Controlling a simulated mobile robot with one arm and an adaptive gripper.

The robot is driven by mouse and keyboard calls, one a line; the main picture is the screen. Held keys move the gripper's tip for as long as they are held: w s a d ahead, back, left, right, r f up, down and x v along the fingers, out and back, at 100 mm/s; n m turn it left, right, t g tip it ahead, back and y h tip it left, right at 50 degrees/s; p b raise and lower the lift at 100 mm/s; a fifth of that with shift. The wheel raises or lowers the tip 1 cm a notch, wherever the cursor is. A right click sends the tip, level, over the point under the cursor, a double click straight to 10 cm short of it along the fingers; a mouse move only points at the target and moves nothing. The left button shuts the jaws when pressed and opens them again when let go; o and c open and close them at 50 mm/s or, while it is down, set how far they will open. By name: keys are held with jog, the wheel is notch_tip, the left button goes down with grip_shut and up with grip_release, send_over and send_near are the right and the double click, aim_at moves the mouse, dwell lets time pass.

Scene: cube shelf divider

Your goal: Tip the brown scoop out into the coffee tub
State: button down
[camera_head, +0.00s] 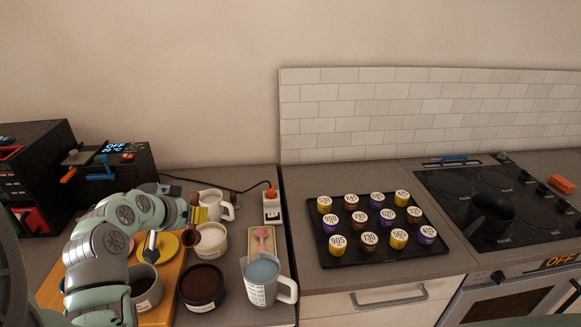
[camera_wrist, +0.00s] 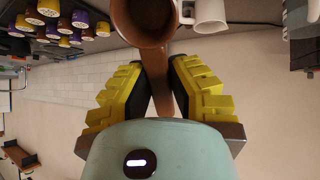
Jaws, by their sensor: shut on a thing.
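My gripper (camera_head: 200,214), with yellow fingers, is shut on the handle of the brown scoop (camera_head: 188,237). In the wrist view my gripper (camera_wrist: 158,75) has the handle between its fingers, and the scoop (camera_wrist: 146,22) has its round bowl beyond the fingertips. I cannot tell what is in the bowl. A dark tub (camera_head: 203,303) filled with dark brown grounds, which looks like the coffee tub, stands on the counter in front of the scoop. The scoop is held behind it, beside a white tub with pale contents (camera_head: 214,249).
A white mug (camera_head: 228,198) stands behind the white tub. A mug of bluish liquid (camera_head: 262,290) stands right of the dark tub. Another tub (camera_head: 147,300) stands on the wooden board (camera_head: 170,295). A pink spoon (camera_head: 262,238) lies on a tray. A black tray (camera_head: 340,256) holds several numbered pods.

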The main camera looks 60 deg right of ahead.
jog(key=d+y+p, duration=0.1)
jog(key=y+p, duration=0.1)
jog(key=p, duration=0.1)
jog(key=shift+w+r+g, duration=0.1)
jog(key=shift+g, duration=0.3)
jog(key=f+g+y+b, duration=0.1)
jog(key=y+b, duration=0.1)
jog(key=b, duration=0.1)
jog(key=f+g+y+b, duration=0.1)
jog(key=f+y+b, duration=0.1)
jog(key=b, duration=0.1)
jog(key=f+g+y+b, duration=0.1)
jog(key=y+b, duration=0.1)
jog(key=b, duration=0.2)
jog(key=shift+w+d+f+n+y, duration=0.2)
jog(key=shift+d+f+n+y, duration=0.1)
jog(key=shift+d+n, duration=0.1)
jog(key=shift+w+a+r, duration=0.1)
jog(key=shift+a, duration=0.05)
